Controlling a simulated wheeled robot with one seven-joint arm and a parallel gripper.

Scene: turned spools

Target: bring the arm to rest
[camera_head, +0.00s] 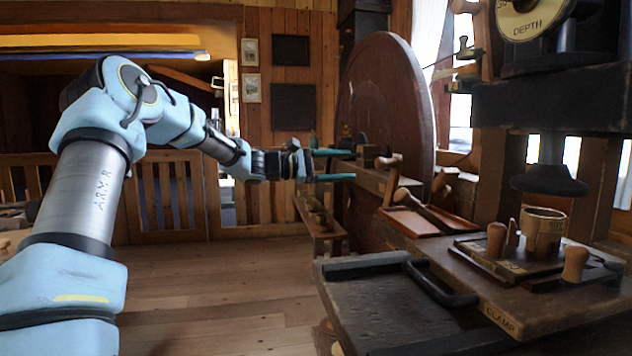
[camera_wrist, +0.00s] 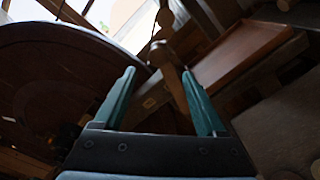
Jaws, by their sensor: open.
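My gripper (camera_head: 334,165) is at the end of my outstretched blue arm, in the middle of the head view. Its two teal fingers are spread apart with nothing between them. In the wrist view my gripper (camera_wrist: 160,95) also shows open. A wooden handle (camera_wrist: 168,68) appears beyond the gap between the fingers there; it looks apart from them. In the head view the fingers point right, toward the bench with the large dark wheel.
A large round wooden wheel (camera_head: 385,110) stands behind the bench. A shallow wooden tray (camera_head: 412,222) lies on the bench. A press with a clamp plate (camera_head: 520,258) and a turned wooden piece (camera_head: 543,228) stands at the right. The plank floor (camera_head: 220,285) is clear.

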